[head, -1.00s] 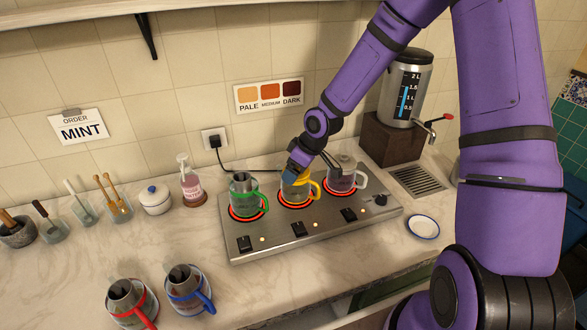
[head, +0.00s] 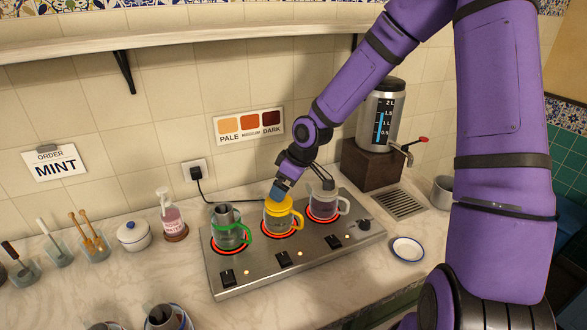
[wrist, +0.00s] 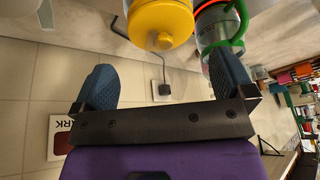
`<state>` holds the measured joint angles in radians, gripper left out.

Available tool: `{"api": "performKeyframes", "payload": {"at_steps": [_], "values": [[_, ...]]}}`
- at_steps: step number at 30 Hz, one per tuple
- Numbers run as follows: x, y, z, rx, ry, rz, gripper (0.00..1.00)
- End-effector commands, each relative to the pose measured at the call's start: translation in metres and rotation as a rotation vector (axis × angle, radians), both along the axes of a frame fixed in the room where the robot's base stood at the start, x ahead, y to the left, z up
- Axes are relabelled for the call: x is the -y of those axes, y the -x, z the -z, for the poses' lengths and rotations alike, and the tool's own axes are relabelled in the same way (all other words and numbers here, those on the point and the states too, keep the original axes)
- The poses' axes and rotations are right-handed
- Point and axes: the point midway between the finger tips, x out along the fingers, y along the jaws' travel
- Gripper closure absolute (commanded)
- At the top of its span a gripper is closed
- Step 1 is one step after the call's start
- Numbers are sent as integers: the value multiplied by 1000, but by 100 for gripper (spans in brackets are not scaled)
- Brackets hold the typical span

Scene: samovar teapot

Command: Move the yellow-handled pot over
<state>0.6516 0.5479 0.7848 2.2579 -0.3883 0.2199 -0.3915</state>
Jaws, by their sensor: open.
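The yellow-handled pot (head: 278,215) is a glass pot with a yellow lid and handle. It stands upright on the middle glowing burner of the steel hotplate (head: 232,283). In the wrist view its yellow lid (wrist: 160,22) shows at the top, beyond the fingertips. My gripper (head: 279,190) is just above and behind the lid in the head view. In the wrist view my gripper (wrist: 163,75) has its two blue fingers wide apart with nothing between them. Whether a fingertip touches the lid is not clear.
A green-handled pot (head: 229,232) stands on the left burner, close beside. A white-handled pot (head: 323,204) stands on the right burner. A white saucer (head: 407,249) lies right of the hotplate. A dispenser (head: 381,118) stands behind right. Two pots are partly visible at the bottom edge.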

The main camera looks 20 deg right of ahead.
Motion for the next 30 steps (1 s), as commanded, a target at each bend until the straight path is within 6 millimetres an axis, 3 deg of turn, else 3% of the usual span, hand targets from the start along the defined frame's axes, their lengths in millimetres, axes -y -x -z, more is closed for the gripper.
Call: {"api": "performKeyframes", "payload": {"at_steps": [12,25,30], "values": [[15,12,-44,1,2,3,0],[18,17,-57,-4,10,2,0],[21,32,-66,-34,92,37,0]]}}
